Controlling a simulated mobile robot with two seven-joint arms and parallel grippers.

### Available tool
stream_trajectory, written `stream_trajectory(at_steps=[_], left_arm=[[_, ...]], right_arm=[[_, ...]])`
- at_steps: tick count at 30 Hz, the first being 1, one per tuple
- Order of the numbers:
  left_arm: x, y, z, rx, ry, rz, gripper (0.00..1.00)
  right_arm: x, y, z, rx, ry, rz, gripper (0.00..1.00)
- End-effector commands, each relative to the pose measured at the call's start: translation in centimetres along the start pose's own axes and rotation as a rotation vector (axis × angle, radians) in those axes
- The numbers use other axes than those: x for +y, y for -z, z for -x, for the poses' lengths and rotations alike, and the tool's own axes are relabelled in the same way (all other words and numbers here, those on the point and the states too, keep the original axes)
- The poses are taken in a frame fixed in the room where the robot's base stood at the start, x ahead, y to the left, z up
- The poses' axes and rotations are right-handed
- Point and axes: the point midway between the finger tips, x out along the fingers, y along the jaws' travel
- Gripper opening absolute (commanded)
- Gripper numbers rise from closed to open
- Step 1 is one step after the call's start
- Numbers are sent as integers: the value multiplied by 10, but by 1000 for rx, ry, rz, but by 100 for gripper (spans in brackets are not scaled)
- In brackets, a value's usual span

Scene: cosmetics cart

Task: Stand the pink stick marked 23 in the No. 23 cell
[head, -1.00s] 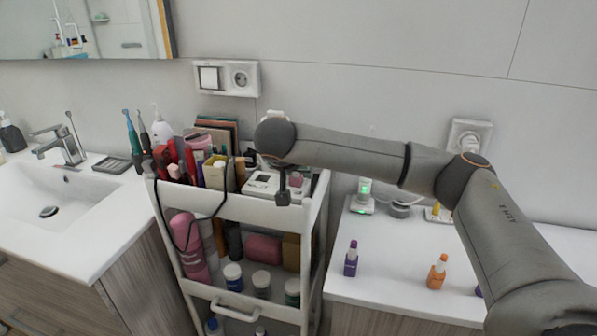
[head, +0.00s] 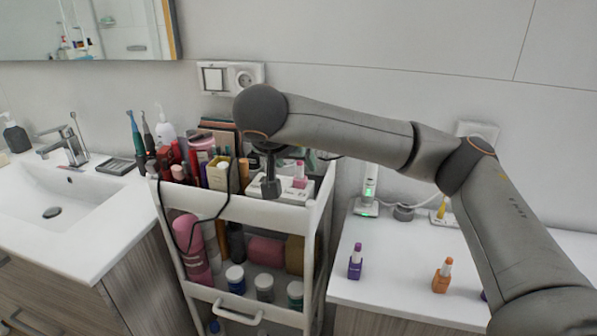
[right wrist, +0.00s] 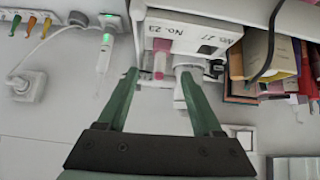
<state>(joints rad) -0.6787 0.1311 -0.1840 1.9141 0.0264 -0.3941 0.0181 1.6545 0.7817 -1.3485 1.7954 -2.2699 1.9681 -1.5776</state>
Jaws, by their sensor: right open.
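The pink stick (head: 299,175) stands upright at the right part of the white holder (head: 290,196) on the cart's top tier. In the right wrist view the pink stick (right wrist: 160,58) is beside the printed "No. 23" on the white holder (right wrist: 205,40); a second cell label there seems to read No. 27. A white piece next to it stands by the other label. My right gripper (right wrist: 158,75) is open and empty, its fingertips short of the stick. In the head view my right gripper (head: 270,187) hangs left of the stick. My left gripper is out of view.
The cart (head: 235,208) top is crowded with cosmetics left of the holder, and a black cable (head: 222,212) loops over its front. A purple bottle (head: 355,262) and an orange bottle (head: 442,276) stand on the right counter (head: 395,285). A green-lit charger (head: 368,195) is behind.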

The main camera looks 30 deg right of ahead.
Motion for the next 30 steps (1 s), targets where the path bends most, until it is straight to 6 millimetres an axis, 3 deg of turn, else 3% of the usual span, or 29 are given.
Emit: stream_trajectory(at_steps=[3,7,25,28,30], left_arm=[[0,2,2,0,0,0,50],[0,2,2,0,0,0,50],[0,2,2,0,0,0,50],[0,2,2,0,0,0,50],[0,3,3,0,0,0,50]], right_arm=[[0,2,18,4,2,-2,67],[1,2,26,3,-1,-5,67],[1,1,27,1,-2,-6,67],[-6,-11,24,-37,19,2,67],[-18,-34,19,-107,59,9,67]])
